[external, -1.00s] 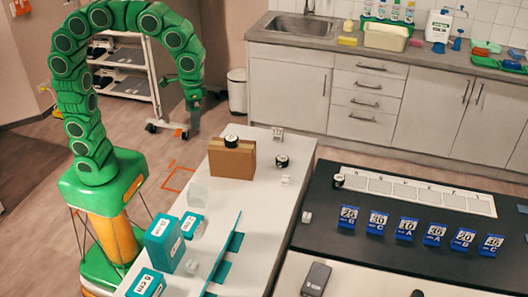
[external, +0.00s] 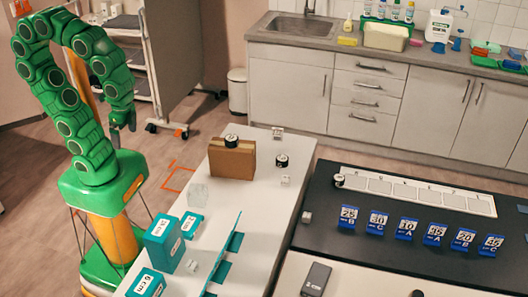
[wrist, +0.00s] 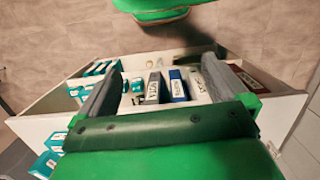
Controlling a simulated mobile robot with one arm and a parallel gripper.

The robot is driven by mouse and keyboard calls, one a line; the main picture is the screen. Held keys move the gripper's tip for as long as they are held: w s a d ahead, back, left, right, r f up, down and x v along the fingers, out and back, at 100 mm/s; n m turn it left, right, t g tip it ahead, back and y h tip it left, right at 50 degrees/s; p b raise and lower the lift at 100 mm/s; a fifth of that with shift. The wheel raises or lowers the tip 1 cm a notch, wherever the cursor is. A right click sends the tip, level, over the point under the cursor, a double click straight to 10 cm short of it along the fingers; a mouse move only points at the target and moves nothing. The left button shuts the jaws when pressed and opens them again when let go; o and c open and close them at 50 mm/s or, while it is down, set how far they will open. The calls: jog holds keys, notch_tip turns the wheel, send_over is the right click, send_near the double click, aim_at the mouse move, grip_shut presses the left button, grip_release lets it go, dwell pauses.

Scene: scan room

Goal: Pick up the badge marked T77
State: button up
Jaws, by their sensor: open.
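I cannot pick out a badge marked T77 in either view; the small lettering is too blurred to read. My gripper (external: 123,122) hangs at the end of my bent green arm, left of the white table, in front of the shelf cart. In the wrist view its two grey fingers (wrist: 160,88) are wide apart with nothing held between them. Beyond them is a white open-topped unit (wrist: 45,127) with upright dark and blue items (wrist: 178,90) bearing white labels, and small pale pieces (wrist: 137,86).
The white table (external: 235,195) carries a brown box (external: 232,160), teal boxes (external: 163,243) and small cubes. A black table (external: 385,235) holds blue number stands (external: 407,228). A white shelf cart (external: 125,70) stands behind my arm. Floor is clear between cart and table.

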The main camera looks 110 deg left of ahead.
jog(key=shift+s+d+f+m, duration=0.15)
jog(key=shift+s+f, duration=0.1)
jog(key=shift+s, duration=0.25)
jog(key=shift+s+f+m, duration=0.15)
jog(key=shift+s+f, duration=0.05)
jog(key=shift+s, duration=0.25)
jog(key=c, duration=1)
jog(key=shift+c, duration=0.2)
